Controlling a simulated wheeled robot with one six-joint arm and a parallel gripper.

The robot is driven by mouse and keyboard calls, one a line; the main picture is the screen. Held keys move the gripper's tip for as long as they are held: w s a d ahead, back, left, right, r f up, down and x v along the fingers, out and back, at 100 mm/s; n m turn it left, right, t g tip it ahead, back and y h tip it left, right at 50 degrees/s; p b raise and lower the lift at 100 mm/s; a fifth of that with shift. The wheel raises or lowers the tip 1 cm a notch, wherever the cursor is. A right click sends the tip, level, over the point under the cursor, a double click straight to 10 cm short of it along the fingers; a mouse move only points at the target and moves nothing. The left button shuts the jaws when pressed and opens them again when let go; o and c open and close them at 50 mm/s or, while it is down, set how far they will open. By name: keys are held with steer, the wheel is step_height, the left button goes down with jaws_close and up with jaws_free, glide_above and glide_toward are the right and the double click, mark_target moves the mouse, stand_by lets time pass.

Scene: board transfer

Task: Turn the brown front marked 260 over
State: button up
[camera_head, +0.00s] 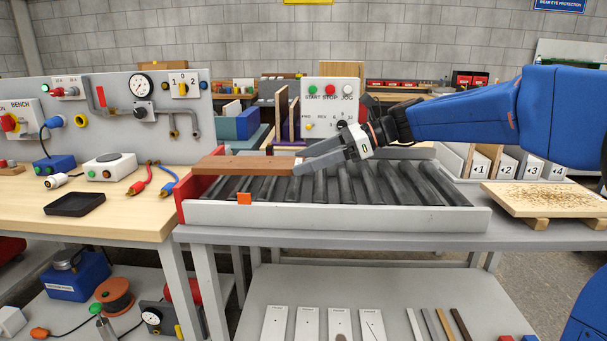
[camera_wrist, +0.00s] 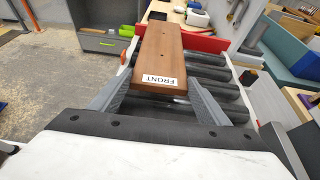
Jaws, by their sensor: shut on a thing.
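The brown front (camera_head: 243,166) is a flat wooden board at the left end of the roller conveyor (camera_head: 335,218). It lies level, broad face up, by the red end stop (camera_head: 190,203); I cannot tell whether it touches the rollers. In the wrist view the brown front (camera_wrist: 158,52) stretches away from me, with a few small holes and a white label reading FRONT, upside down. No 260 is readable. My gripper (camera_head: 301,166) is shut on the board's near end, one finger on each long edge. It also shows in the wrist view (camera_wrist: 157,88). The board's underside is hidden.
A control box with START, STOP and JOG buttons (camera_head: 333,106) stands behind the conveyor. A wooden board on blocks (camera_head: 545,199) lies to the right. The left bench holds a black tray (camera_head: 74,204) and red and blue leads. The rollers right of the board are clear.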

steer(key=d+r+m, duration=0.3)
steer(key=r+m, duration=0.9)
steer(key=m, duration=0.6)
steer(key=d+r+m, duration=0.4)
steer(key=r+m, duration=0.8)
steer(key=m, duration=0.6)
steer(key=shift+d+r, duration=0.2)
steer(key=shift+r, duration=0.15)
stand_by(2.2)
